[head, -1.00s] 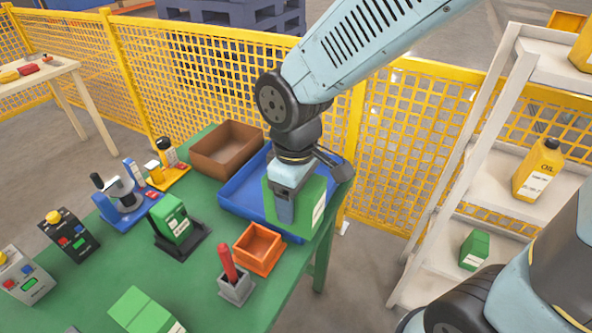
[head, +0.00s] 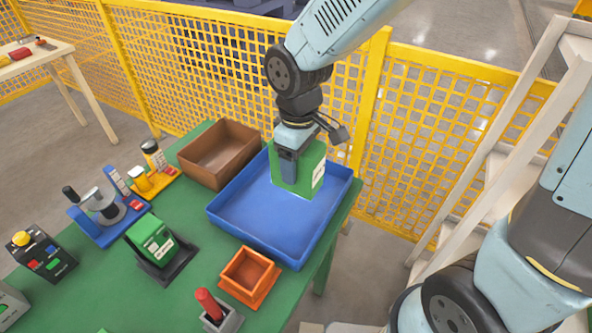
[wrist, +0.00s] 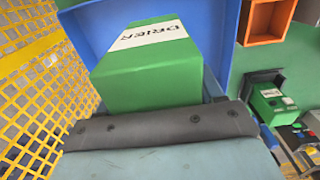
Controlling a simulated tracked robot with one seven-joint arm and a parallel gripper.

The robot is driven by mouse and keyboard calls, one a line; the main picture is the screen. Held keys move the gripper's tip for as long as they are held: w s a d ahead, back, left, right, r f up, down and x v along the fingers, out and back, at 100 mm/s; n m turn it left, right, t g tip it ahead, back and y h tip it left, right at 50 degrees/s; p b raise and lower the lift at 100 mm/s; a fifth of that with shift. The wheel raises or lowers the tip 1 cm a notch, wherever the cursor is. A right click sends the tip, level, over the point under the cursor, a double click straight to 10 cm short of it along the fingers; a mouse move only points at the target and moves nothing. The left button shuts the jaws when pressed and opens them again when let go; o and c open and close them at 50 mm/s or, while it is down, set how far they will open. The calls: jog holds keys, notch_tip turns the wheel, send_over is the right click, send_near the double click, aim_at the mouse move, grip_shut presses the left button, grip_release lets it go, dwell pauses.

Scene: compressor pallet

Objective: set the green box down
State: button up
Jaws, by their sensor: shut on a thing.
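The green box (head: 306,172) has a white label and sits in my gripper (head: 289,165) over the far part of the blue tray (head: 243,235). My gripper points down and is shut on the box. In the wrist view the box (wrist: 148,70) shows the label "DRIER", with the blue tray (wrist: 85,28) around it. I cannot tell whether the box's bottom touches the tray floor. The near part of the tray is bare.
A brown bin (head: 219,153) stands left of the tray, and an orange bin (head: 249,272) stands in front. Another green box (head: 150,238) sits in a black holder. A red-handled item (head: 212,308) is at the front. Yellow mesh fence (head: 440,140) runs behind the table.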

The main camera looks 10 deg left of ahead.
jog(key=shift+w+a+f, duration=0.25)
jog(key=shift+w+f, duration=1.15)
jog(key=shift+f, duration=0.4)
jog(key=shift+w+a+f, duration=0.3)
jog(key=shift+w+f, duration=1.15)
jog(key=shift+f, duration=0.3)
jog(key=shift+w+a+f, duration=0.25)
jog(key=shift+w+f, duration=1.15)
jog(key=shift+f, duration=0.4)
jog(key=o, duration=1.2)
jog(key=shift+f, duration=0.1)
jog(key=shift+o, duration=0.2)
